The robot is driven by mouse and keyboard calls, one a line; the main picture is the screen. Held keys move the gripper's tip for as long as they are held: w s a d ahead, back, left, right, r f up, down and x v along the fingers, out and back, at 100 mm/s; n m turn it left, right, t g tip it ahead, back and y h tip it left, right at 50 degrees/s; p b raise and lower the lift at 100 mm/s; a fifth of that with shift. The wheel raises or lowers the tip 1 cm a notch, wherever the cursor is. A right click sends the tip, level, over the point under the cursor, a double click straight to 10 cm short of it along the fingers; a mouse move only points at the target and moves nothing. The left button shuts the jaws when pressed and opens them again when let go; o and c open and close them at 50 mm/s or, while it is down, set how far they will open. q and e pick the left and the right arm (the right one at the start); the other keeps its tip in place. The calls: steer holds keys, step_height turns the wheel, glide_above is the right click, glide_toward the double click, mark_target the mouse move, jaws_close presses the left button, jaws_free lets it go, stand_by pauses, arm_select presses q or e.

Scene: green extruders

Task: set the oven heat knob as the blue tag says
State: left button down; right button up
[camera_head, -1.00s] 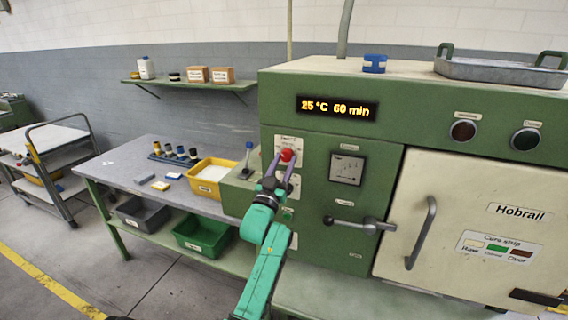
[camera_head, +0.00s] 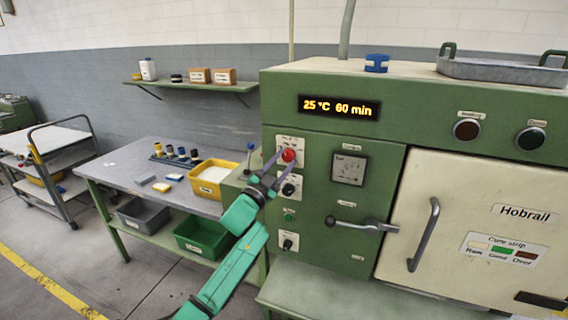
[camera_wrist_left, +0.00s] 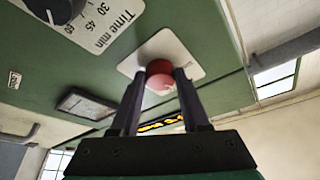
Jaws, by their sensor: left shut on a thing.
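The red knob (camera_head: 289,155) sits on a white plate at the upper left of the green oven front. My left gripper (camera_head: 286,159) is shut on it, one finger on each side. In the left wrist view the red knob (camera_wrist_left: 160,73) shows between the fingertips, in front of its white plate. The plate's markings are mostly covered or too small to read. The oven display (camera_head: 339,107) reads 25 °C 60 min. A blue object (camera_head: 376,63) stands on top of the oven; I cannot read any writing on it. My right gripper is not in view.
A dark time knob (camera_head: 289,189) lies just below, close to my gripper; its plate (camera_wrist_left: 100,22) reads "Time min". The door lever (camera_head: 362,225) sticks out at the right. A yellow bin (camera_head: 211,173) stands on the bench at the left.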

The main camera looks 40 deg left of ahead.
arm_select(q)
steer(key=shift+m+h, duration=0.4)
steer(key=shift+m, duration=0.3)
steer(key=shift+c, duration=2)
jaws_free()
steer(key=shift+r, duration=0.1)
steer(key=shift+s, duration=0.1)
steer(key=shift+s+f, duration=0.1)
steer(key=shift+f, duration=0.1)
steer(key=b+v, duration=0.4)
steer(key=v, duration=1)
steer(key=shift+s+b, duration=0.2)
steer(key=shift+b, duration=0.1)
